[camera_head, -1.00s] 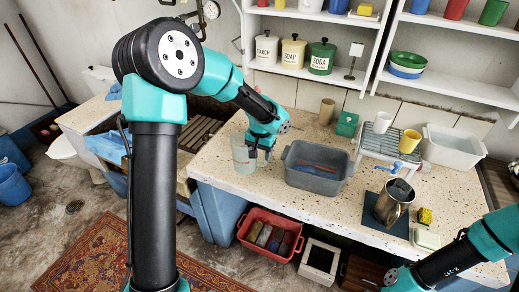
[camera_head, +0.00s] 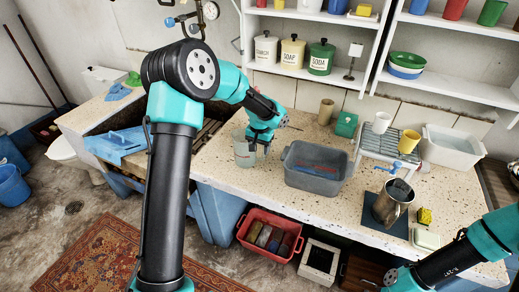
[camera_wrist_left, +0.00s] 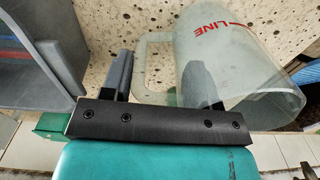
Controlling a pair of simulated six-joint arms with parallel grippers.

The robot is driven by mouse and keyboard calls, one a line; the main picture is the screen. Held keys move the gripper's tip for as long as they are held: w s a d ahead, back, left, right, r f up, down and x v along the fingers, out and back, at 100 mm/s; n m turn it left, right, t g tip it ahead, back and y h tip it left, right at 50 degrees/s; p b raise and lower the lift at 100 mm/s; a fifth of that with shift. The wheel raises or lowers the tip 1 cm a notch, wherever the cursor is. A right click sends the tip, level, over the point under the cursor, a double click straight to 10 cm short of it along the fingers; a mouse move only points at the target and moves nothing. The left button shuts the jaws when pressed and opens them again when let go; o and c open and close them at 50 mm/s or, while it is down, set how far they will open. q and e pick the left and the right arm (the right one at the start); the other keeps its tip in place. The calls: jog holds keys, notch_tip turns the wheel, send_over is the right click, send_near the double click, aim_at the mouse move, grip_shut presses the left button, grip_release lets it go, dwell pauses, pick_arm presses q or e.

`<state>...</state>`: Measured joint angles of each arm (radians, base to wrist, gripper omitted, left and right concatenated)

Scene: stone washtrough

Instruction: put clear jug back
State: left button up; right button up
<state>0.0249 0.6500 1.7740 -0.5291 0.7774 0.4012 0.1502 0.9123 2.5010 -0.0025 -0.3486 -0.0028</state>
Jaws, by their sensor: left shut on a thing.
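The clear jug (camera_head: 244,157) stands upright at the left end of the speckled counter, left of the grey tub. In the left wrist view the jug (camera_wrist_left: 228,50) shows its red "LINE" lettering, and its handle lies by my fingers. My left gripper (camera_head: 254,147) is shut on the jug, at its handle side; it also shows in the left wrist view (camera_wrist_left: 162,85). I cannot tell whether the jug's base touches the counter.
The grey tub (camera_head: 318,168) with red and blue things inside is close to the jug's right. A wire rack (camera_head: 384,148) bears a white cup and a yellow mug. A metal pitcher (camera_head: 390,204) stands on a dark mat. The stone trough lies left, partly behind my arm.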

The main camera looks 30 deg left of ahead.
pick_arm(q)
jog(key=shift+f, duration=0.65)
jog(key=o, duration=1.4)
jog(key=shift+c, duration=0.2)
notch_tip(320, 180, up, 12)
jog(key=shift+r, duration=0.2)
